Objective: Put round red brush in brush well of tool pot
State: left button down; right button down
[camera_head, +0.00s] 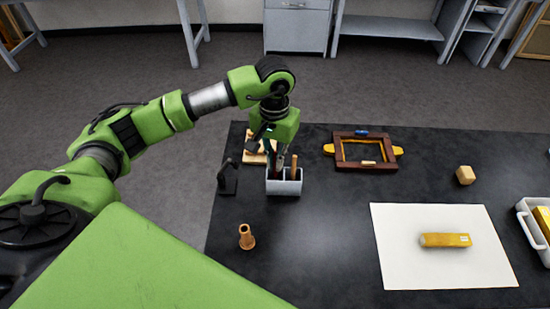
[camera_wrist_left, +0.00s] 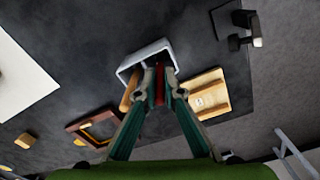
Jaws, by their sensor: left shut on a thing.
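The tool pot (camera_head: 285,188) is a light grey box near the left end of the black table, and it also shows in the left wrist view (camera_wrist_left: 144,54). A tan wooden handle (camera_head: 294,165) stands up in its right part. My left gripper (camera_head: 279,160) points down over the pot's left part. In the left wrist view my left gripper (camera_wrist_left: 160,92) is shut on the round red brush (camera_wrist_left: 160,84), whose end is at the pot's opening. How deep the brush sits is hidden. My right gripper is in neither view.
A wooden block rack (camera_head: 254,157) stands just behind the pot, and a black stand (camera_head: 228,178) is to its left. An orange-brown turned piece (camera_head: 246,237) is in front. A wooden frame (camera_head: 364,150), white sheet (camera_head: 440,265) and small block (camera_head: 465,175) lie to the right.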

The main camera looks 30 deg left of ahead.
pick_arm(q)
jog(key=shift+f+b, duration=0.25)
jog(key=shift+b, duration=0.05)
jog(key=c, duration=2.2)
grip_release()
jog(key=shift+r, duration=0.1)
jog(key=shift+o, duration=0.2)
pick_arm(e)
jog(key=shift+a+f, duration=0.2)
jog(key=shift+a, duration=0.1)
pick_arm(q)
jog(key=shift+r, duration=0.1)
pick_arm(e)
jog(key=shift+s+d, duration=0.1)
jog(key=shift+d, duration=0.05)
